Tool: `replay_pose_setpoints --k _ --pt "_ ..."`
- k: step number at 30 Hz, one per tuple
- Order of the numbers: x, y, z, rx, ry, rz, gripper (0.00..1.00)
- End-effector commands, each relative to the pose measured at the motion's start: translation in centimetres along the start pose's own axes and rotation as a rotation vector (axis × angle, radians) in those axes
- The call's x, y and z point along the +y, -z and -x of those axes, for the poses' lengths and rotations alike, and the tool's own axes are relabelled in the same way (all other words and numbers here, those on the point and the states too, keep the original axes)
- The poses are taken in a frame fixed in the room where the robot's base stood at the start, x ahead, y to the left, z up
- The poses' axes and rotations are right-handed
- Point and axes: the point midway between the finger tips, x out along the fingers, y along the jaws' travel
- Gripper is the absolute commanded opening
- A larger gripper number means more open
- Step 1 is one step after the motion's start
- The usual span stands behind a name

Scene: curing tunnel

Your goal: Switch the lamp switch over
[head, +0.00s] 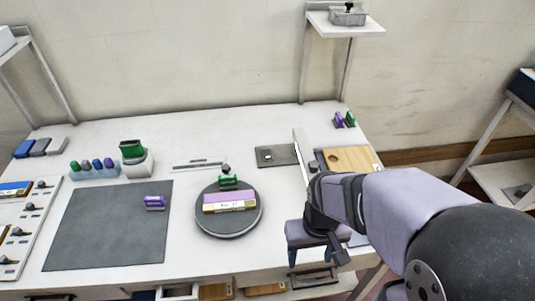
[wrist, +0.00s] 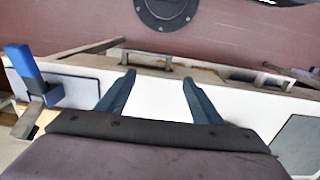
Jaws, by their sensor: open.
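I cannot tell for sure which thing is the lamp switch. A dark grey plate with a small round knob (head: 278,155) lies flat on the table towards the back right and may be it. My gripper (head: 316,254) points down over the table's front edge at the right, well in front of that plate and apart from it. In the wrist view my gripper (wrist: 160,84) has its two blue fingers spread wide, with nothing between them. Below the fingers show the white table edge and the floor; the grey plate with the knob cannot be made out there.
A white upright panel (head: 300,155) stands beside a wooden board (head: 350,160). A round dark turntable (head: 230,229) bears a purple-and-wood block and a green-topped piece. A dark mat (head: 105,235) lies at left, and a shelf (head: 345,25) rises at the back. Drawers line the table front.

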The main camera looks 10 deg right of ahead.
Motion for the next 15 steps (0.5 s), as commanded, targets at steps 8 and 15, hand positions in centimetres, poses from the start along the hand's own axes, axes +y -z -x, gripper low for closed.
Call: replay_pose_setpoints --k 8,15 --pt "-0.1 3.1 2.2 0.028 -0.002 0.001 0.39" --pt "-0.7 12.9 5.7 0.117 -0.007 0.001 0.39"
